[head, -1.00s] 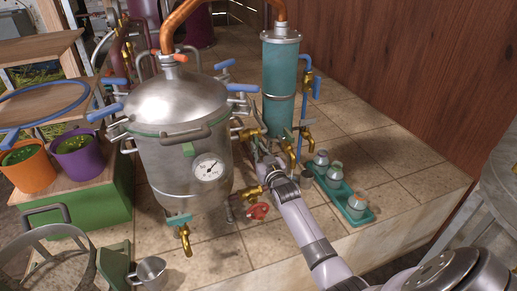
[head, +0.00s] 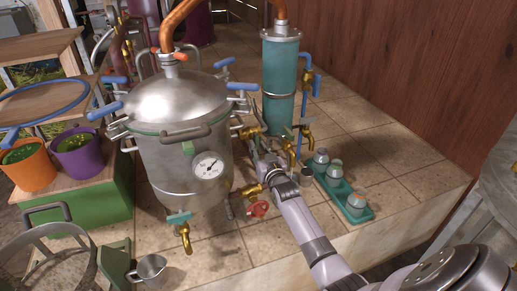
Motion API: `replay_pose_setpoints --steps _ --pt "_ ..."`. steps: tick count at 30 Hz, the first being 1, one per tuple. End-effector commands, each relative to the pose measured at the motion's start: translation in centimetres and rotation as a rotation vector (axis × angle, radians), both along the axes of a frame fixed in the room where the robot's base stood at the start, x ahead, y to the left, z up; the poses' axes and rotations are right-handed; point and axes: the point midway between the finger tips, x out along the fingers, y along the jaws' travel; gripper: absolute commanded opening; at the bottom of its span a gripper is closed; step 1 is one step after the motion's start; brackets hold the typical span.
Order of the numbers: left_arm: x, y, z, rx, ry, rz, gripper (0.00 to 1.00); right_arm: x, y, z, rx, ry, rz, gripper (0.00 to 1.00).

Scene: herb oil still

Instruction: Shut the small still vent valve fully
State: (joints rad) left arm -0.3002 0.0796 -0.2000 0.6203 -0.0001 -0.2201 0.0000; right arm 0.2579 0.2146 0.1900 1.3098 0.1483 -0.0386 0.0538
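The steel still pot (head: 180,130) stands on the tiled counter, with a round gauge (head: 207,165) on its front. A brass valve (head: 249,132) sticks out of its upper right side. I cannot tell for certain whether this is the vent valve or how far it is turned. My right gripper (head: 259,148) is just below and beside this valve, pointing up and away. Its fingers are small and partly hidden, so contact and opening are unclear. A lower brass valve with a red handle (head: 258,208) sits below my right wrist. My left gripper is not in view.
A teal condenser column (head: 280,85) stands behind my gripper, with a brass tap (head: 305,134) on its right. A teal tray (head: 348,202) holds small jars right of my forearm. A metal cup (head: 150,270) stands at the front. Counter tiles at right are clear.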

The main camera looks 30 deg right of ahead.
Motion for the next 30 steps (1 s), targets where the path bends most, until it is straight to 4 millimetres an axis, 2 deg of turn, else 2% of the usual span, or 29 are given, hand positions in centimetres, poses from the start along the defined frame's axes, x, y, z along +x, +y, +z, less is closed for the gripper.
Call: replay_pose_setpoints --steps 3,12,16,30 --pt "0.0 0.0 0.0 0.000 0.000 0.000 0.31 0.0 0.0 0.1 -0.002 -0.001 0.000 0.31" --pt "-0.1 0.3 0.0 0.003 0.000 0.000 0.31 -0.1 0.0 0.1 -0.004 -0.002 0.000 0.31" --pt "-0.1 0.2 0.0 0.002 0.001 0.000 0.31 -1.0 0.3 0.0 -0.003 -0.001 0.001 0.31" --pt "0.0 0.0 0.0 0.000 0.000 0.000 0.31 -9.8 2.3 0.0 -0.003 0.001 0.000 0.31"
